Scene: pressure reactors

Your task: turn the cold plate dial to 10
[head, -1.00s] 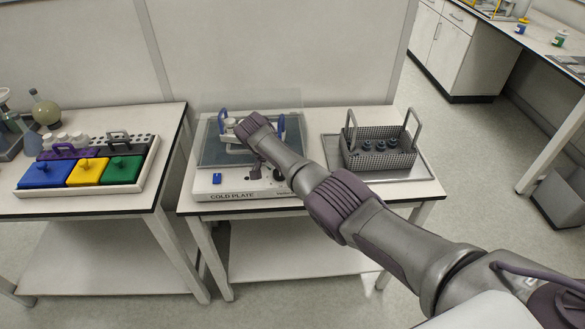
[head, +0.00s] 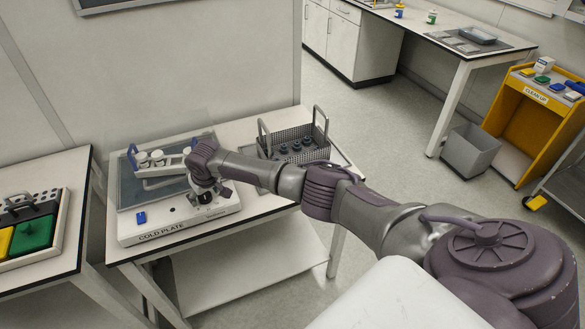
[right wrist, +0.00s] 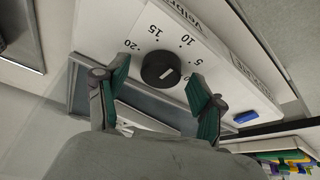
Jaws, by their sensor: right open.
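The cold plate (head: 130,238) is a white unit with a dark top, standing on the middle table. Its dial (right wrist: 157,66) is a round black knob with a short white mark, ringed by the numbers 5, 10, 15 and 20. I cannot tell for sure which number the mark points at. My right gripper (head: 206,192) is over the front right of the cold plate. In the right wrist view its open green-padded fingers (right wrist: 159,74) stand either side of the dial, with visible gaps. In the head view the arm largely hides the dial. My left gripper is out of view.
A blue switch (head: 141,217) sits on the cold plate's front left. A blue-handled rack with white-capped vessels (head: 157,158) stands on its top. A wire basket (head: 262,146) with dark-capped items is to the right. A tray with coloured lids (head: 36,233) is on the left table.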

